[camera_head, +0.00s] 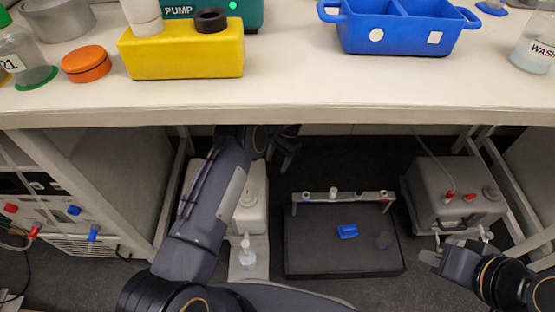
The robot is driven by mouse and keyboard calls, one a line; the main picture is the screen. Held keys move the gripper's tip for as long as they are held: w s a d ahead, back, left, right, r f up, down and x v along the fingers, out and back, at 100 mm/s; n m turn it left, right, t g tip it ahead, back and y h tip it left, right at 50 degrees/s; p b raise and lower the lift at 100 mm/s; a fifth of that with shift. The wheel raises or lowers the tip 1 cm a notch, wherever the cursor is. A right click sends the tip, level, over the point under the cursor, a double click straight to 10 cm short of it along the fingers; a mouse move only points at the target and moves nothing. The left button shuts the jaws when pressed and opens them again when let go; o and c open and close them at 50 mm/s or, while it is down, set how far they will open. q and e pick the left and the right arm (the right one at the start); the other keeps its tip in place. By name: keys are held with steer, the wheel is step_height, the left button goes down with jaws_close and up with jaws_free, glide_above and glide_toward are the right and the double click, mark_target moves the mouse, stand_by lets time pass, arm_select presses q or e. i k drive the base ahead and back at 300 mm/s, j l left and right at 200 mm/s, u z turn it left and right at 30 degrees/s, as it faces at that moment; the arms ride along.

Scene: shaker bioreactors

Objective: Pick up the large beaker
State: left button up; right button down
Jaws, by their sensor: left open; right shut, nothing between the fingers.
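No large beaker can be made out for certain. A faint, see-through shape (383,241) stands at the right of the dark platform (300,262) under the bench; I cannot tell what it is. My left arm reaches in under the bench. Its gripper (287,148) is open and empty, above and behind the platform's left part, partly in shadow below the bench edge. My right gripper (432,257) is shut and empty, right of the platform and in front of the grey box with red caps (456,195).
The bench top (300,98) overhangs the dark space. On it stand a yellow block (182,58), a blue tray (395,35), an orange lid (86,64) and a metal pot (58,20). A blue piece (347,231) lies on the platform. A white container (250,205) stands beside my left arm.

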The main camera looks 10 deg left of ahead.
mark_target(249, 262)
steer(key=k, duration=1.5)
